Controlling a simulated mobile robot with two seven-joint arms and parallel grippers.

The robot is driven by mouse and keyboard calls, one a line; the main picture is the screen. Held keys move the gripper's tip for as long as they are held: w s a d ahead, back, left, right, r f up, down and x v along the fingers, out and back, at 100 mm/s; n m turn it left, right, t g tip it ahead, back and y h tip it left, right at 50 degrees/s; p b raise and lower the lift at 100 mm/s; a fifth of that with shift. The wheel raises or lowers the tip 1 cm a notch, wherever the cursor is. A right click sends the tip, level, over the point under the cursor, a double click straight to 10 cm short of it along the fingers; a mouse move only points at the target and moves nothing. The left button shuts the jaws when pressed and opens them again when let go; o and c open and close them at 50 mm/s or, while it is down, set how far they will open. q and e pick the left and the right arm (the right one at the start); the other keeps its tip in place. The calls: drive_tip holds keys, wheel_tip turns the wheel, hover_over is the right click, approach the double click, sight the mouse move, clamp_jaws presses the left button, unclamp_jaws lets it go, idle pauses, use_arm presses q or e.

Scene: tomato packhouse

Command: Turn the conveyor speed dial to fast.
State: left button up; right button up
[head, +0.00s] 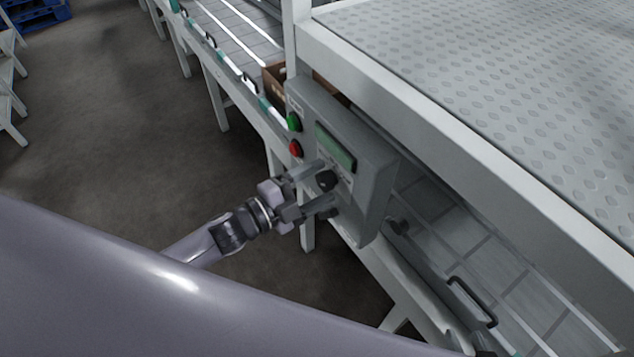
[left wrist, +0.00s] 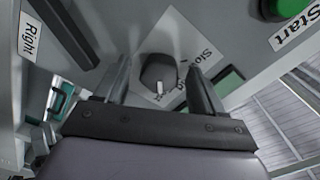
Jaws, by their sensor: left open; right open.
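The conveyor speed dial (head: 326,180) is a small black knob on the front of the grey control box (head: 372,170). In the left wrist view the dial (left wrist: 157,68) has a white mark pointing toward the bottom of the picture. It sits on a white label plate (left wrist: 186,50) that reads "Slow"; other lettering is partly hidden. My left gripper (head: 324,188) is open, with one finger on each side of the dial. The wrist view shows gaps between the fingers (left wrist: 160,88) and the knob. My right gripper is not in view.
A conveyor (head: 440,225) runs behind; a raised textured surface (head: 500,80) stands at right.

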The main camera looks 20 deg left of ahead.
use_arm(q)
drive_tip(key=v, duration=0.7)
idle(0.5)
